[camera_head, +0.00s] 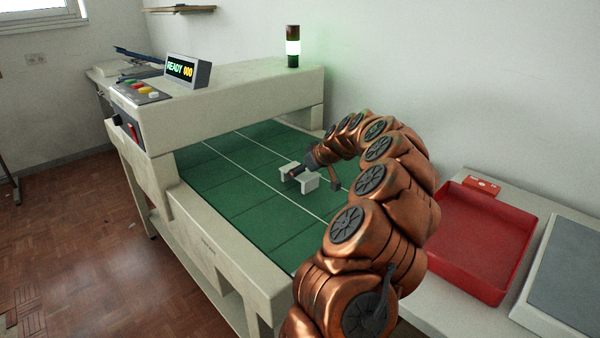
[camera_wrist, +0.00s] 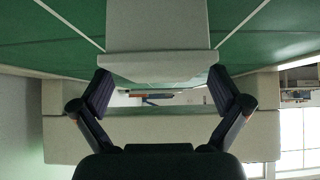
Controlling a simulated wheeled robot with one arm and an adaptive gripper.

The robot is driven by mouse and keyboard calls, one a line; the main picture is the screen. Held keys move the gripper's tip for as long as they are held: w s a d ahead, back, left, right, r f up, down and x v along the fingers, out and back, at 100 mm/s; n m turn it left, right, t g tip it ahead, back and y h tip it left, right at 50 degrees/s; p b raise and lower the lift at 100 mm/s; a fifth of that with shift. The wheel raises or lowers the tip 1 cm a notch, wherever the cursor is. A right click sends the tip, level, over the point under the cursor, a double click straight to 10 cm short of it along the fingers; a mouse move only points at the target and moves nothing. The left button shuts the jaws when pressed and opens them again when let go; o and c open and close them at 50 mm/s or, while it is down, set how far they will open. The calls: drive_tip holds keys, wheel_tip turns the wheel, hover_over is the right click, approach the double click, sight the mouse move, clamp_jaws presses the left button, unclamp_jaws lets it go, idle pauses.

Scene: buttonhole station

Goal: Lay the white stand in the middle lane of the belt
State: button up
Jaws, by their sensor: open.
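The white stand (camera_head: 309,181), a small bench-like piece, is upright on the green belt (camera_head: 232,190). It sits between the two white lane lines, in the middle lane. In the wrist view the stand (camera_wrist: 157,28) is large at the top centre, with a white line on each side of it. My gripper (camera_head: 298,172) is at the stand and hides part of it in the head view. In the wrist view my gripper (camera_wrist: 162,82) is open, its fingertips apart near the two sides of the stand's near end. Contact with the fingers cannot be told.
The machine's hood (camera_head: 235,100) spans the belt behind the stand, with a display (camera_head: 188,70) reading READY 000 and a lit signal lamp (camera_head: 293,47). A red tray (camera_head: 478,245) and a grey panel (camera_head: 572,265) are on the right-hand table. The belt's front left is clear.

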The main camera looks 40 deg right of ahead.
drive_tip(key=v, duration=1.1)
drive_tip(key=w+a+r+n+g+y, duration=0.1)
drive_tip(key=a, duration=0.8)
drive_tip(key=w+a+r+n+g+y, duration=0.1)
drive_tip(key=w+a+y, duration=0.1)
drive_tip(key=a, duration=0.8)
drive_tip(key=s+a+f+n+g, duration=0.15)
drive_tip(key=s+a, duration=0.25)
drive_tip(key=a, duration=0.5)
drive_tip(key=s+a+f+g, duration=0.2)
drive_tip(key=s+a, duration=0.1)
drive_tip(key=a, duration=0.5)
drive_tip(key=s+a+f+m+g+h, duration=0.1)
drive_tip(key=s+a+f+g, duration=0.1)
drive_tip(key=s, duration=0.6)
drive_tip(key=s+a+f+m+g+h, duration=0.1)
drive_tip(key=s+a+f+g, duration=0.1)
drive_tip(key=s, duration=0.7)
drive_tip(key=s+a+f+m+g, duration=0.1)
drive_tip(key=s+a+f+g, duration=0.1)
drive_tip(key=s, duration=0.7)
wheel_tip(320, 180, down, 3)
drive_tip(key=shift+s+a+r+h, duration=0.15)
drive_tip(key=shift+a+h, duration=0.25)
drive_tip(key=shift+a, duration=0.5)
